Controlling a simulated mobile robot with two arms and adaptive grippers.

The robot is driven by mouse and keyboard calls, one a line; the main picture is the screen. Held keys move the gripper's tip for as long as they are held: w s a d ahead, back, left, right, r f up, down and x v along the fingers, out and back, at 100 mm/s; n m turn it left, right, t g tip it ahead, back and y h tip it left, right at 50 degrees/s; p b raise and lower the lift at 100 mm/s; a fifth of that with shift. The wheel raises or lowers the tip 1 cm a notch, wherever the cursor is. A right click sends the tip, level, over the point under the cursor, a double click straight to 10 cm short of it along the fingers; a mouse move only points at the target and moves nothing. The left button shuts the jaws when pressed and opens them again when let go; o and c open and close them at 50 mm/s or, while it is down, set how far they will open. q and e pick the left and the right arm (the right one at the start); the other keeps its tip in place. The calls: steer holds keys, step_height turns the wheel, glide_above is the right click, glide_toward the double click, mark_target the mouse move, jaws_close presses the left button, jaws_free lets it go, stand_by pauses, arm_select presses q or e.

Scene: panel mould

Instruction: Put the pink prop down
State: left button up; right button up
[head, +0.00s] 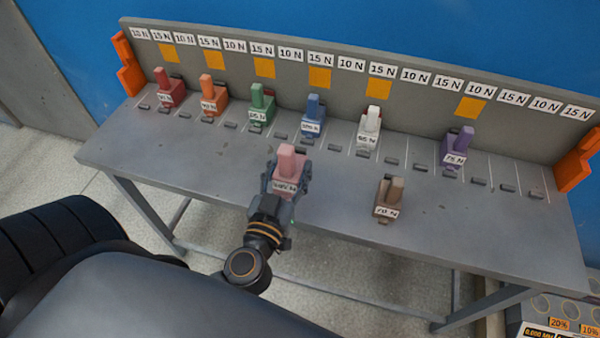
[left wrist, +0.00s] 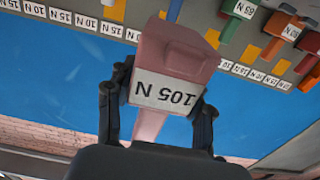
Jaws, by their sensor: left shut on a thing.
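The pink prop (head: 289,160) is a block with a narrower upright part and a white label, which reads 105 N upside down in the left wrist view (left wrist: 177,50). My left gripper (head: 286,186) is shut on it, with one dark finger on each side; the fingers also show in the left wrist view (left wrist: 157,112). The prop is over the front middle of the grey table (head: 190,165), in front of the row of other props. I cannot tell whether its base touches the table. My right gripper is in neither view.
Red (head: 168,88), orange (head: 212,95), green (head: 262,105), blue (head: 313,117), white (head: 370,128) and purple (head: 459,147) props stand along the back panel (head: 420,105). A brown prop (head: 389,198) stands nearer the front, right of the pink one. The front left tabletop is clear.

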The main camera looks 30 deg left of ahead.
arm_select(q)
steer(key=w+f, duration=0.1)
steer(key=w+a+f+b, duration=0.1)
steer(key=w+f, duration=0.1)
steer(key=w+a+f+b, duration=0.1)
steer(key=w+f, duration=0.1)
steer(key=shift+f, duration=0.15)
steer(key=shift+w+a+f+b, duration=0.15)
steer(key=shift+w+f+b, duration=0.05)
steer(key=shift+f+b, duration=0.15)
steer(key=f, duration=0.1)
steer(key=f+b, duration=0.2)
steer(key=shift+w+a+f, duration=0.1)
steer(key=shift+w+f, duration=0.2)
steer(key=shift+f, duration=0.1)
steer(key=shift+r, duration=0.15)
steer(key=o, duration=1.5)
steer(key=shift+f, duration=0.2)
